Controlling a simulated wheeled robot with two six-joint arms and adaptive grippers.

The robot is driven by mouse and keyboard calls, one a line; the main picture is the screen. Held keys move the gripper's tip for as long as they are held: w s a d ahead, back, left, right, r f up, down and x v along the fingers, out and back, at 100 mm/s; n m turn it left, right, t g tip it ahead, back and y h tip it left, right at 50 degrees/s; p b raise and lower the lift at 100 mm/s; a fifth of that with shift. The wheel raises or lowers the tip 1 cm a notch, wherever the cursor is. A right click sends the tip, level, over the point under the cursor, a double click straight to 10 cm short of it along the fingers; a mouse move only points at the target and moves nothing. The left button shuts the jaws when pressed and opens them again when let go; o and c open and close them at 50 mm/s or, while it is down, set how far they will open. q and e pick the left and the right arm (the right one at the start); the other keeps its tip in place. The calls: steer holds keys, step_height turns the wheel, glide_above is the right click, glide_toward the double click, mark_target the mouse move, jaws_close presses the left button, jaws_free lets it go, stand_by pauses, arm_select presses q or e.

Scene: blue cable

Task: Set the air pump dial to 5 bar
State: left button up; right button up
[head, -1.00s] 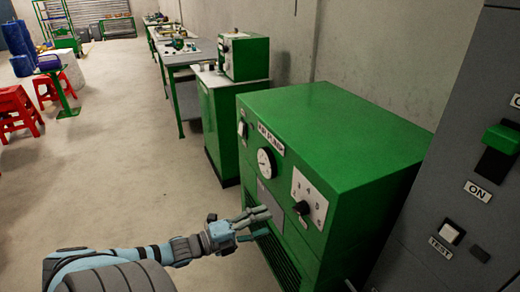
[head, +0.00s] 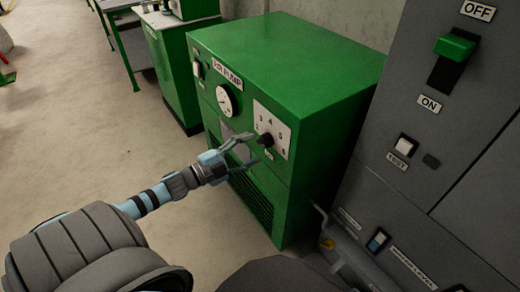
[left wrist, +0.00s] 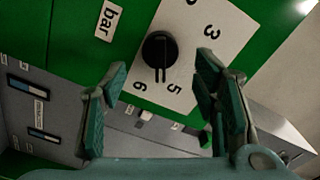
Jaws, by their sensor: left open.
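The green air pump (head: 310,55) stands against the wall, with a round gauge (head: 228,100) on its front. Its black dial knob (head: 266,139) sits on a white number plate (head: 272,120). In the left wrist view the knob (left wrist: 157,48) has a ridge whose lower end lies between the 5 (left wrist: 174,88) and the 6 (left wrist: 138,85). I cannot tell its exact setting. The 4 seems hidden behind a finger. My left gripper (head: 252,148) is open just in front of the knob, its fingers (left wrist: 160,75) on either side, apparently not touching it.
A grey cabinet (head: 450,150) with a green-handled switch (head: 455,47) stands to the right of the pump. Open floor (head: 70,130) is on the left.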

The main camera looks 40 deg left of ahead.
mark_target(260, 144)
arm_select(q)
steer(key=x, duration=0.3)
steer(key=shift+w, duration=0.25)
steer(key=shift+w+d, duration=0.2)
steer(key=shift+w, duration=0.4)
arm_select(e)
steer(key=shift+w+d+f, duration=0.3)
steer(key=shift+d+f, duration=0.35)
steer(key=shift+d, duration=0.15)
steer(key=shift+a, duration=0.1)
